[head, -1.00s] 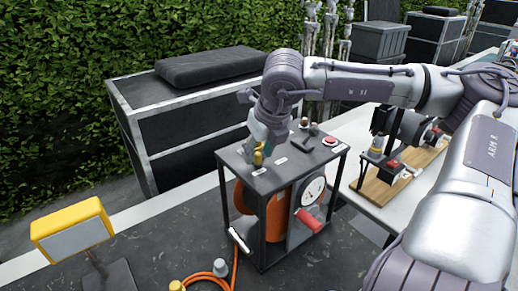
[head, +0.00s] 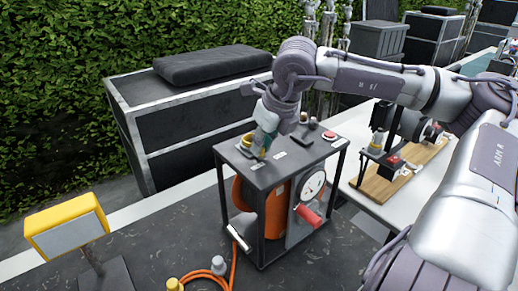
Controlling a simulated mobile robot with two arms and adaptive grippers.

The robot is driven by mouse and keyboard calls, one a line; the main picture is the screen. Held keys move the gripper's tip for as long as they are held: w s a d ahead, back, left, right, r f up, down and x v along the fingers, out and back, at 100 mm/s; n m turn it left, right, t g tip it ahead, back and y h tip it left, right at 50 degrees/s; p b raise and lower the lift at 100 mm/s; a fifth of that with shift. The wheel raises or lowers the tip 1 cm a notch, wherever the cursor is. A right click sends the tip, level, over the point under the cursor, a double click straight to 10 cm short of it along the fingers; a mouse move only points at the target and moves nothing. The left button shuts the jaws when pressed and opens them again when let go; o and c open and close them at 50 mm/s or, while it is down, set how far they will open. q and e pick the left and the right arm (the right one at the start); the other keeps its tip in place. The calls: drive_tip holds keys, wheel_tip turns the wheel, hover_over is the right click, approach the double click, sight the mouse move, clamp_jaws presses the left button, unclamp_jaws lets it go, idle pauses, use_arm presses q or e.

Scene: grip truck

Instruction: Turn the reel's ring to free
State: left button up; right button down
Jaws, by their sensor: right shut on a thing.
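The reel is an orange drum (head: 276,212) inside a black box frame (head: 262,176) on the dark table. Its top plate carries a yellow ring-like part (head: 246,141) near the left corner. My right gripper (head: 257,150) reaches down to the plate at this part and is shut on it. The fingers hide much of the ring, so its exact setting cannot be read. A round white dial (head: 312,184) and a red handle (head: 308,215) sit on the frame's right-hand face. My left gripper is out of view.
A red button (head: 329,136) and small knobs stand at the top plate's back. An orange hose (head: 232,267) lies in front, beside grey and yellow caps. A yellow lamp-like box (head: 66,228) stands at left. A wooden board with devices (head: 385,187) is at right.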

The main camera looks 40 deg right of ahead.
drive_tip(key=shift+d+n+y+b, duration=0.4)
drive_tip(key=shift+d+n+b, duration=0.05)
drive_tip(key=shift+n, duration=0.35)
drive_tip(key=shift+s+d+n+y, duration=0.1)
drive_tip(key=shift+d+n+y, duration=0.25)
drive_tip(key=shift+n, duration=0.55)
drive_tip(key=shift+d+r+n+y, duration=0.15)
drive_tip(key=shift+d+n+y, duration=0.35)
drive_tip(key=shift+n, duration=0.6)
drive_tip(key=shift+d+n+g+y+p, duration=0.3)
drive_tip(key=shift+d+n+p, duration=0.25)
drive_tip(key=shift+n+p, duration=0.35)
drive_tip(key=shift+w+n, duration=0.2)
drive_tip(key=shift+n, duration=0.1)
drive_tip(key=c, duration=1.1)
unclamp_jaws()
drive_tip(key=v, duration=1.1)
drive_tip(key=shift+r, duration=0.35)
